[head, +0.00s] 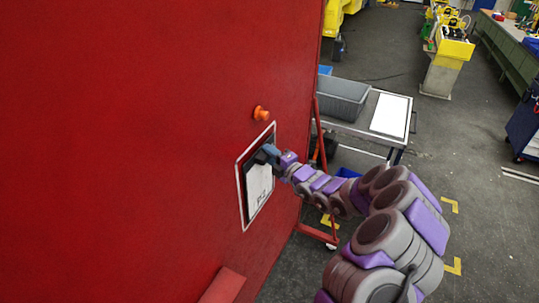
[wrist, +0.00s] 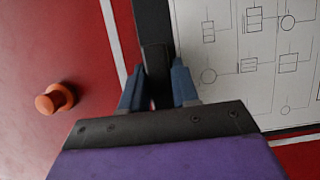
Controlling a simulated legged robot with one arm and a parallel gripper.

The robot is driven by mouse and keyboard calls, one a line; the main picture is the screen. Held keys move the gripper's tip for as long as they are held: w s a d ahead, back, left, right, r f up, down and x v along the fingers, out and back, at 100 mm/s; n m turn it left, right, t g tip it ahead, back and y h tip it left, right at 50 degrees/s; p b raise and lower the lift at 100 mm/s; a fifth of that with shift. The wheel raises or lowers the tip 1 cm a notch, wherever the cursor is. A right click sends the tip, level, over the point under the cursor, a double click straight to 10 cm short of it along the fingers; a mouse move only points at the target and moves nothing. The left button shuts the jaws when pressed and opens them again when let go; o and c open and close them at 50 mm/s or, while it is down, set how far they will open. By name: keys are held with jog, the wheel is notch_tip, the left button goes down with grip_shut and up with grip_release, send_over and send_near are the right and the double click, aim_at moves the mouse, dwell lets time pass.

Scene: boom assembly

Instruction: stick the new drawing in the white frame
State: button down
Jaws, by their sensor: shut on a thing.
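The white frame (head: 239,185) is a thin white outline on the upright red panel. The new drawing (head: 259,187) is a white sheet with dark edging and lies within the outline; I cannot tell whether it touches the panel. My gripper (head: 268,154) is at the drawing's upper part. In the wrist view the drawing (wrist: 245,55) shows line symbols, and the frame's white line (wrist: 113,38) runs beside its dark edging. There my gripper's blue fingers (wrist: 157,88) are shut on a dark strip (wrist: 155,50) along the drawing's edge. The held part is partly hidden.
An orange knob (head: 261,113) sticks out of the red panel (head: 150,120) just above the frame; the wrist view also shows it (wrist: 55,99). A table (head: 364,131) with a grey bin (head: 342,99) and a white sheet (head: 390,114) stands behind my arm.

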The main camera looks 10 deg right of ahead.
jog(key=c, duration=0.8)
grip_release()
jog(key=shift+d, duration=0.1)
jog(key=shift+o, duration=0.2)
